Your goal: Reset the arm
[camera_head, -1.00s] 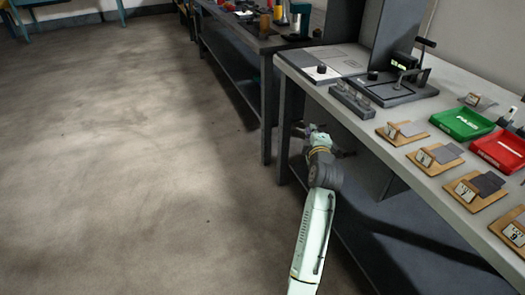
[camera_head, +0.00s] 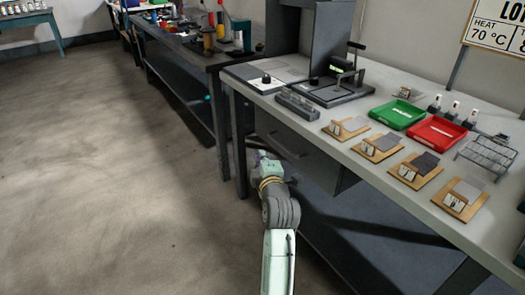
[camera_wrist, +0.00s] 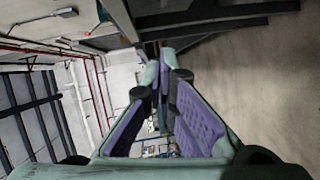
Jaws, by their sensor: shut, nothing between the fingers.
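My arm reaches out from the bottom of the head view, beside the front of the long workbench (camera_head: 345,155). My gripper (camera_head: 260,158) is at its far end, small and partly hidden by the wrist, below the bench top and near the bench leg. In the wrist view my gripper (camera_wrist: 165,62) shows its purple-padded fingers converging at the tips. It is shut and empty.
On the bench are a green tray (camera_head: 397,114), a red tray (camera_head: 436,132), several wooden sample boards (camera_head: 415,171), a wire rack (camera_head: 486,155) and a lever press (camera_head: 340,88). A darker bench (camera_head: 185,50) stands behind. The floor (camera_head: 90,180) at left is clear.

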